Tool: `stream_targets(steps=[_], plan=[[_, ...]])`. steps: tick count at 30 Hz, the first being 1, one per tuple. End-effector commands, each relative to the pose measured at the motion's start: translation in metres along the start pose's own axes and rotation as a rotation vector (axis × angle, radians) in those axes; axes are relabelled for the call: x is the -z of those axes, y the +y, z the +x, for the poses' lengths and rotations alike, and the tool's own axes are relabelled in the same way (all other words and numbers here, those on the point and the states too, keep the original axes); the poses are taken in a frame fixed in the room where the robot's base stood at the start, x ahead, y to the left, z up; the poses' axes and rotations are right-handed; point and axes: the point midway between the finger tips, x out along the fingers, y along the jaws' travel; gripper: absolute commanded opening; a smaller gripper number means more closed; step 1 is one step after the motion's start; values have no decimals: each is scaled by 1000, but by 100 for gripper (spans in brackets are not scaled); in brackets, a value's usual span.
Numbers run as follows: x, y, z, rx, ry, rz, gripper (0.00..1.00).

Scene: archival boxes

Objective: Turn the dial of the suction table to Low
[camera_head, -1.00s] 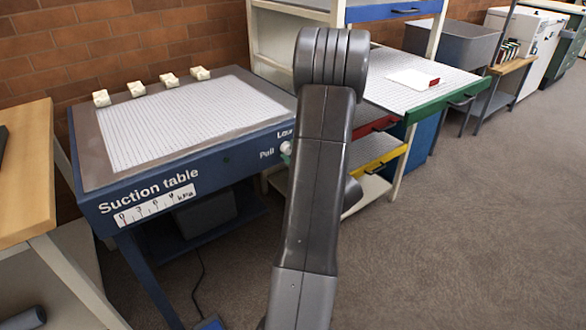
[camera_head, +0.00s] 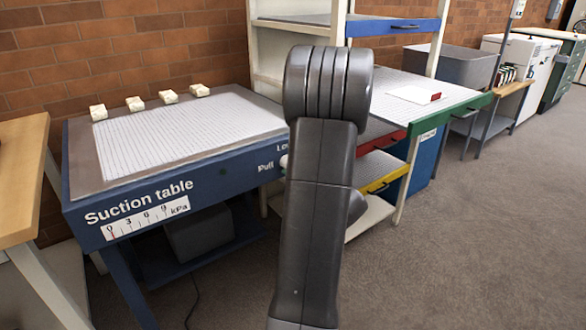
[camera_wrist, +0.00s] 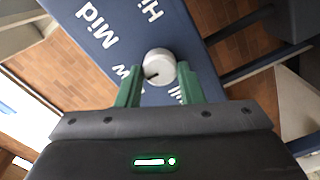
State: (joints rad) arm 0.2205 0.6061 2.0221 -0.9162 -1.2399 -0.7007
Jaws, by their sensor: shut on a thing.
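The suction table (camera_head: 195,160) is blue with a gridded white top and stands at the left in the head view. Its round white dial (camera_wrist: 158,66) is on the blue panel between the green fingers of my gripper (camera_wrist: 157,74), which is shut on it. A dark mark on the dial points to the lower left in the wrist view, towards a label ending in "w" that a finger partly covers. "Mid" and "Hi" show above. In the head view my arm hides most of the dial. The kPa gauge (camera_head: 146,217) has a red line near 0.
Several small white blocks (camera_head: 134,103) lie along the table's back edge. A wooden bench (camera_head: 20,165) is close at the left. A shelf unit with a green-edged board (camera_head: 450,115) stands behind my arm. Grey floor (camera_head: 450,260) is clear at the right.

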Motion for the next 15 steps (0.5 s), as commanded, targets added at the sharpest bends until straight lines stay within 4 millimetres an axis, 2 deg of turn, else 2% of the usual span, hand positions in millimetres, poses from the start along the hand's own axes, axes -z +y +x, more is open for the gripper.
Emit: stream_targets(steps=[3, 4, 6, 7, 15], plan=[[0, -1, 0, 2, 0, 2, 11], [0, -1, 0, 2, 0, 2, 40], [0, -1, 0, 2, 0, 2, 54], [0, -1, 0, 2, 0, 2, 56], [0, 0, -1, 0, 0, 1, 56]])
